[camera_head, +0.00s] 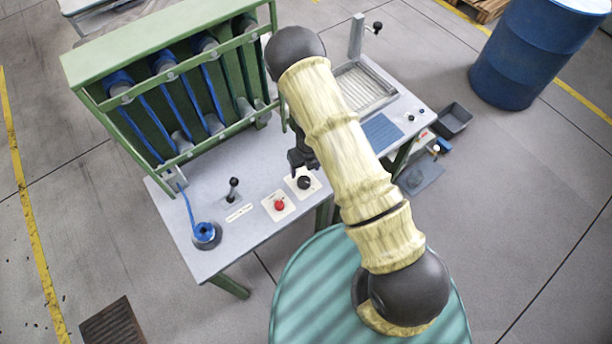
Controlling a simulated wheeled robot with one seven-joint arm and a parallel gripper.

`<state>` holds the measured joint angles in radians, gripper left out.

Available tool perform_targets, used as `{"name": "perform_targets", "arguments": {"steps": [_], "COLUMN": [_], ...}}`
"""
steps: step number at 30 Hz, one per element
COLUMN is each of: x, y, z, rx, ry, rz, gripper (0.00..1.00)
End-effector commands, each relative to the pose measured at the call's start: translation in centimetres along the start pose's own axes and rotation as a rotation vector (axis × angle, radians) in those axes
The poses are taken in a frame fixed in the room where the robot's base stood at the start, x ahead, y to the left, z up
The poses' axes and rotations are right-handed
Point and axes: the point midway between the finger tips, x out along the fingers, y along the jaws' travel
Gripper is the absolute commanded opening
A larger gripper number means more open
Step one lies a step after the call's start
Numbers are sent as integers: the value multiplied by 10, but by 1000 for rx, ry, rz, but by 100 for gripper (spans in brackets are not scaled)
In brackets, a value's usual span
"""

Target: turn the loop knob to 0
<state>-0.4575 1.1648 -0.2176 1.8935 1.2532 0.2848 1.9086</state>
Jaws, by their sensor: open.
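A black rotary knob (304,182) sits on a small white plate near the front edge of the grey worktable (258,228). It looks like the loop knob, but its markings and pointer are too small to read. My dark gripper (298,163) is open and empty, just above the knob's plate in the picture. It appears close to the knob, but I cannot tell whether they touch. My pale yellow arm hides the table to the right of the knob, and the fingertips are hard to make out.
A red button (279,204) on a white plate is left of the knob. Further left are a black lever (233,189) and a blue spool (205,233). A green frame (165,45) with blue strands stands behind. A blue drum (530,50) stands at the right.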

Motion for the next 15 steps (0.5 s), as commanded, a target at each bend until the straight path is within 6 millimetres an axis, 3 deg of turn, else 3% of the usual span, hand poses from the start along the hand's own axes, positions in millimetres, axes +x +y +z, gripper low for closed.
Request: {"name": "perform_targets", "arguments": {"steps": [6,15], "x": [36,61], "y": [-2,-6], "z": [-1,-1], "rx": [6,12], "ry": [3,-1], "rz": [1,0], "gripper": [64,64]}}
